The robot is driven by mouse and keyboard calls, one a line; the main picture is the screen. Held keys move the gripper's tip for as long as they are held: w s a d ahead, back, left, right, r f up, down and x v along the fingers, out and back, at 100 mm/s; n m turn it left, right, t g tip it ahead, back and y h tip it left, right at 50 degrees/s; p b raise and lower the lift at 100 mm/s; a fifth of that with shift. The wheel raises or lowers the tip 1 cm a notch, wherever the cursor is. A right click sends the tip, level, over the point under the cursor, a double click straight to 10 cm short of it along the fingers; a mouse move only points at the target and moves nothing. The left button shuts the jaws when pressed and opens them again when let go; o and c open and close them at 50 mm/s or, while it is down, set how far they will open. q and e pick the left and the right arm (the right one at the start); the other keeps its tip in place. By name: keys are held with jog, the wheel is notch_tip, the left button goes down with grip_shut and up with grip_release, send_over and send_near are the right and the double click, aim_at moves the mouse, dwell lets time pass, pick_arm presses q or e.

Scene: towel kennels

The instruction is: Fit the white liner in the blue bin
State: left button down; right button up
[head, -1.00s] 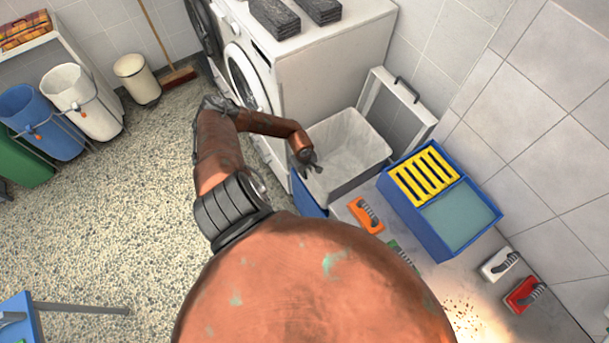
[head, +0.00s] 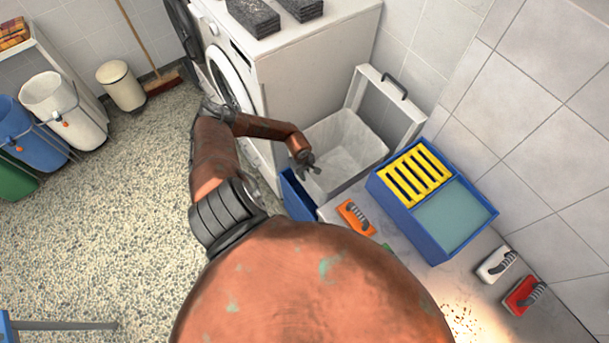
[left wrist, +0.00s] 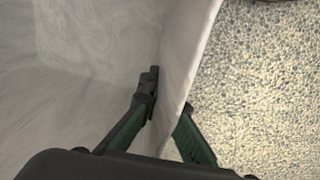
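The white liner (head: 347,143) lines the inside of a container beside the washing machine; it also shows in the left wrist view (left wrist: 85,40). A blue wall (head: 297,196), which looks like the outside of the blue bin, shows at its near left side. My left gripper (head: 308,168) is at the liner's left edge with its fingers apart. In the left wrist view the fingers of my left gripper (left wrist: 170,100) straddle the liner's upright edge, one inside and one outside. Whether they touch it is unclear. My right gripper is out of view.
A white washing machine (head: 310,75) stands behind the bin, and a white frame with a dark handle (head: 394,86) on its far side. A blue two-part tray (head: 432,250) and an orange-backed brush (head: 355,217) lie on the right counter. Racked bins stand far left. The speckled floor is open.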

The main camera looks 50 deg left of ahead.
pick_arm(q)
notch_tip(320, 180, down, 23)
jog(key=b, duration=1.8)
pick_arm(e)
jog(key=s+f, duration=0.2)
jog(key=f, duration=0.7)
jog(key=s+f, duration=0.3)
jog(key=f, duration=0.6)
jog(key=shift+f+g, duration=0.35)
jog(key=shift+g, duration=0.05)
pick_arm(q)
jog(key=shift+r, duration=0.1)
jog(key=shift+f, duration=0.2)
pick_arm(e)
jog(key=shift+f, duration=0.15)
pick_arm(q)
jog(key=shift+d+f+b, duration=0.1)
jog(key=shift+f+b, duration=0.6)
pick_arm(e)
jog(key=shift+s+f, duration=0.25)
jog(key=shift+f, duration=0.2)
pick_arm(q)
jog(key=c, duration=2.7)
grip_release()
